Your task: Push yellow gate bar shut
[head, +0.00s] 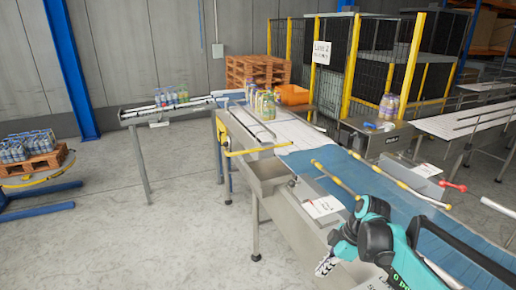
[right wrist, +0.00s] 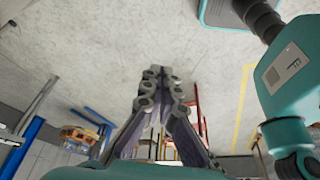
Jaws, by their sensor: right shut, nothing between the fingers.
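A thin yellow bar (head: 258,150), which looks like the gate bar, runs roughly level across the near left side of the conveyor, above a steel trough. Its left end meets an upright yellow piece at the conveyor's edge; whether it is open or shut I cannot tell. My right gripper (head: 325,265) is low in the head view, beside the near left side of the conveyor frame, well apart from the bar. In the right wrist view its fingers (right wrist: 163,75) are together and empty, with floor beyond them. My left gripper is not in view.
Two yellow-tipped rails (head: 333,178) lie along the blue conveyor belt (head: 375,200). Bottles (head: 265,104) stand on the conveyor's far end. A fenced cell is behind. A pallet with bottles (head: 35,165) sits at left. The floor left of the conveyor (head: 150,225) is clear.

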